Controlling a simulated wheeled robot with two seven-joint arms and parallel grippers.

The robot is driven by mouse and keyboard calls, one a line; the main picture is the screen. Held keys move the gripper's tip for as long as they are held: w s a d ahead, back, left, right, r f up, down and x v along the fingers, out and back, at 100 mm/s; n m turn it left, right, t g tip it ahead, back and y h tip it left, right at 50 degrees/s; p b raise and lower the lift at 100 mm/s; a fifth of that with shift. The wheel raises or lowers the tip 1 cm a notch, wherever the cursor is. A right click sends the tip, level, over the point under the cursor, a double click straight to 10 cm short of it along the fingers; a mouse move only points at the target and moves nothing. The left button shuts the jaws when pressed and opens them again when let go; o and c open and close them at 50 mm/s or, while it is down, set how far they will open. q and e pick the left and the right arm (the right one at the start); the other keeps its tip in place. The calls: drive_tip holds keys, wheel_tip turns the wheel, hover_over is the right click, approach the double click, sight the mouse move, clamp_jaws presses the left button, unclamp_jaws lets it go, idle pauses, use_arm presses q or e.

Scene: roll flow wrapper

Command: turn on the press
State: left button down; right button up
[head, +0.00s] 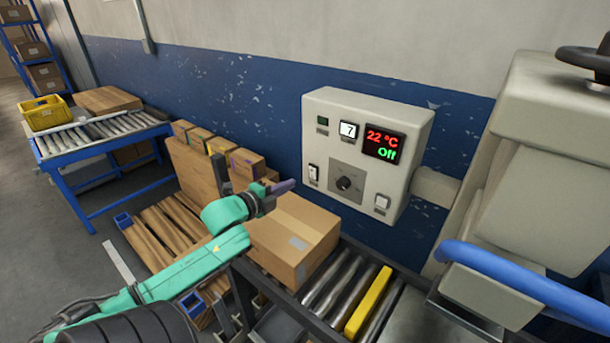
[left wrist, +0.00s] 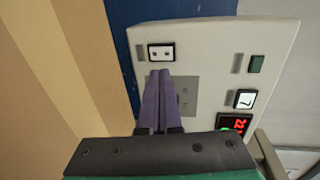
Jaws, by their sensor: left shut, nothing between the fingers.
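The press's pale control box (head: 356,112) is on the blue and white wall. Its display (head: 384,145) reads "22 °C" in red and "Off" in green. A white rocker switch (head: 313,173) is at its lower left, a dark knob (head: 344,183) in the middle and another switch (head: 382,202) at lower right. My left gripper (head: 290,185) is shut and empty, just left of the box. In the left wrist view its purple fingers (left wrist: 159,74) point toward the rocker switch (left wrist: 160,52) and partly cover the knob plate (left wrist: 187,97). Contact cannot be told. My right gripper is not in view.
A large cardboard box (head: 290,235) sits on the roller conveyor (head: 330,290) below the control box. Smaller boxes (head: 240,165) stand behind my left gripper. A pallet (head: 165,235) lies left. A blue tube (head: 520,285) and a pale machine body (head: 545,150) are on the right.

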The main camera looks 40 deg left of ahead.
sight(312, 170)
use_arm(q)
drive_tip(key=w+p, duration=0.1)
drive_tip(key=w, duration=0.6)
drive_tip(key=shift+w+f, duration=0.1)
drive_tip(key=shift+w, duration=0.3)
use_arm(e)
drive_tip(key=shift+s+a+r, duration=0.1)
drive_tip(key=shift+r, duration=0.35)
